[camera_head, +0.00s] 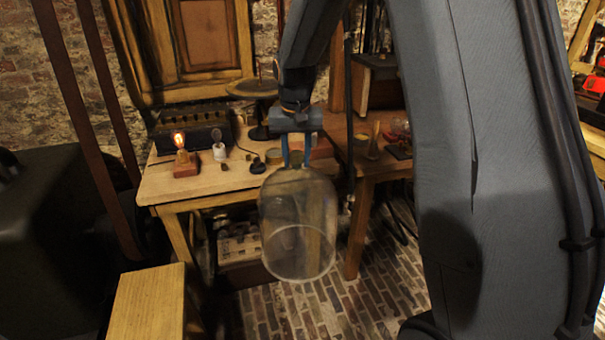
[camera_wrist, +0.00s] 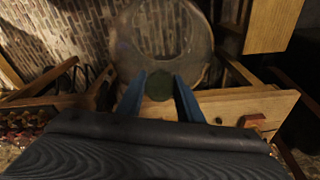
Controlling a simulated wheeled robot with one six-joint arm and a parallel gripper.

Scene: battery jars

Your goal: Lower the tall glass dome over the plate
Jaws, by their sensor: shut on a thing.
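The tall glass dome (camera_head: 270,215) hangs clear of everything below it in the head view, open rim downward. It also shows beyond the fingers in the wrist view (camera_wrist: 125,55). My gripper (camera_head: 296,165) is shut on the top of the dome, its two blue fingers on either side. In the wrist view the fingers (camera_wrist: 162,80) flank a dark green round piece, probably the dome's knob. A round plate (camera_head: 252,87) on a dark stand is at the back of the workbench, behind and left of my gripper. I cannot tell if it is the task's plate.
The workbench (camera_head: 200,186) holds a lit bulb on a red block (camera_head: 186,167), a white-based bulb (camera_head: 219,152) and small dark round items. A second table (camera_head: 375,170) adjoins at right. A wooden top (camera_head: 150,305) stands front left. Brick floor (camera_head: 300,310) is open below the dome.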

